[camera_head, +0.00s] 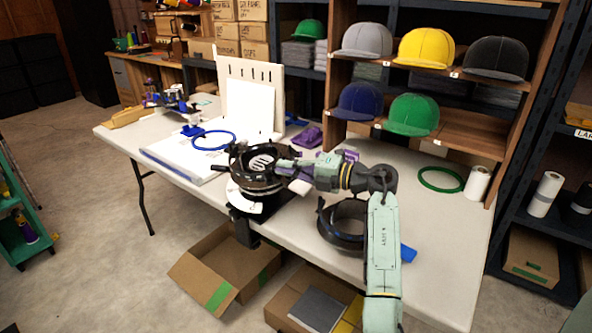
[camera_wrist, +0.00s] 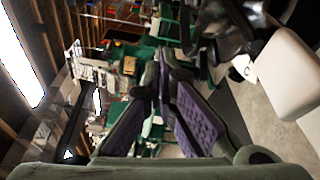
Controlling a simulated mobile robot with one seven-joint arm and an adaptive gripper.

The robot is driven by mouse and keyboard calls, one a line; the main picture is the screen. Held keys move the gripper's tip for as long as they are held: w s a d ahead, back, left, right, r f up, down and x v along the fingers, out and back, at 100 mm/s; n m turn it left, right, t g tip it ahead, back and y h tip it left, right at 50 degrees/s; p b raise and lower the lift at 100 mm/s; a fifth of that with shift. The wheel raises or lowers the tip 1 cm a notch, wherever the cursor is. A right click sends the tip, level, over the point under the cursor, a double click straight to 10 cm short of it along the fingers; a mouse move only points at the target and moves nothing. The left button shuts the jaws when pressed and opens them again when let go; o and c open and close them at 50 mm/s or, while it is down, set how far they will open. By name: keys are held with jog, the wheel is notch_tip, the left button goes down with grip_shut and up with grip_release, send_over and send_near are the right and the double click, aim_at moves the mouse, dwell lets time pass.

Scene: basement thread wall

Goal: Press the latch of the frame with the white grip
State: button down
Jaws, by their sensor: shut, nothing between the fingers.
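A black round frame (camera_head: 240,160) sits on a dark stand at the front edge of the table. A white grip (camera_head: 246,192) shows low on its front side. My gripper (camera_head: 284,168) reaches in from the right, shut and empty, close to the right side of this frame; I cannot tell whether it touches. In the wrist view my purple-padded fingers (camera_wrist: 166,62) are closed together. The white grip (camera_wrist: 288,76) and part of the black frame (camera_wrist: 222,28) lie to their right there. I cannot make out the latch clearly.
A second black frame (camera_head: 326,228) lies on the table (camera_head: 445,225) beneath my arm, with a blue piece (camera_head: 408,253) near it. A blue hoop (camera_head: 199,141), green hoop (camera_head: 424,180) and white roll (camera_head: 478,183) are also there. Caps (camera_head: 414,115) fill the shelf behind. Open boxes (camera_head: 215,265) stand below.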

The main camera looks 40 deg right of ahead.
jog(key=f+b+v, duration=0.2)
jog(key=b+v, duration=0.1)
jog(key=v, duration=0.6)
jog(key=shift+s, duration=0.45)
jog(key=shift+a, duration=0.1)
